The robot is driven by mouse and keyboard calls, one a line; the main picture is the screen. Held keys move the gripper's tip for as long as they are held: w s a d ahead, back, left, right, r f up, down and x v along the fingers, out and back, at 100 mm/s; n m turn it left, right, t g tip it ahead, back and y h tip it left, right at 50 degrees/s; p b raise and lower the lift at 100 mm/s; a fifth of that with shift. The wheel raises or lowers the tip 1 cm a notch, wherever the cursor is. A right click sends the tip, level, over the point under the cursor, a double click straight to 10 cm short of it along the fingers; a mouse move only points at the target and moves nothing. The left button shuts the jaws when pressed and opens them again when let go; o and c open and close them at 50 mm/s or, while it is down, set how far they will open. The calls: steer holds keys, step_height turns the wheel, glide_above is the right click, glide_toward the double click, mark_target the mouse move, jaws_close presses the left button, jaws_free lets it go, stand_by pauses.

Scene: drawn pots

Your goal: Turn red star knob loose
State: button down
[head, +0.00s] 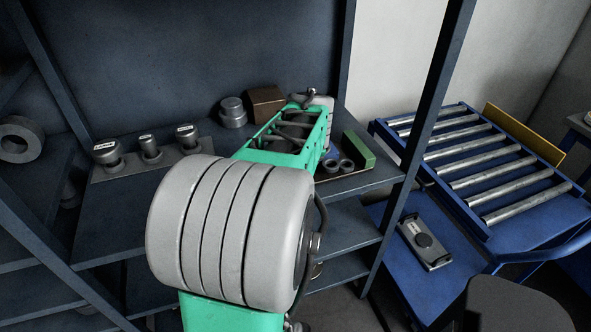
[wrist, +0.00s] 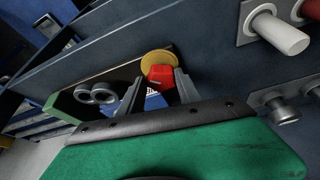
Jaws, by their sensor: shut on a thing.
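In the wrist view, the red star knob (wrist: 161,76) sits in front of a round brass-yellow disc (wrist: 159,58). My gripper (wrist: 159,84) has one finger on each side of the knob and is shut on it. Only part of the knob shows between the fingers, so its full star outline cannot be made out. In the head view, my arm covers the knob and the fingertips.
On the shelf, two grey rings (head: 337,166) and a green block (head: 358,150) lie right of my arm. A brown box (head: 266,104) and a grey stepped cylinder (head: 232,112) stand behind it. A plate with labelled cylinders (head: 149,148) is at left. A post (head: 430,95) rises at right.

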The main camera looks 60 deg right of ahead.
steer(key=n, duration=0.2)
steer(key=n+t+y, duration=0.1)
steer(key=shift+s+d+n, duration=0.15)
steer(key=shift+d+n, duration=0.1)
steer(key=shift+n, duration=0.15)
steer(key=n, duration=0.2)
steer(key=n+y+p, duration=0.1)
steer(key=n, duration=0.1)
steer(key=shift+d+t+y, duration=0.15)
steer(key=shift+t+y, duration=0.15)
steer(key=shift+n, duration=0.3)
steer(key=c, duration=0.8)
jaws_free()
steer(key=shift+c, duration=0.2)
steer(key=v, duration=0.7)
steer(key=shift+r+p, duration=0.4)
steer(key=shift+s, duration=0.15)
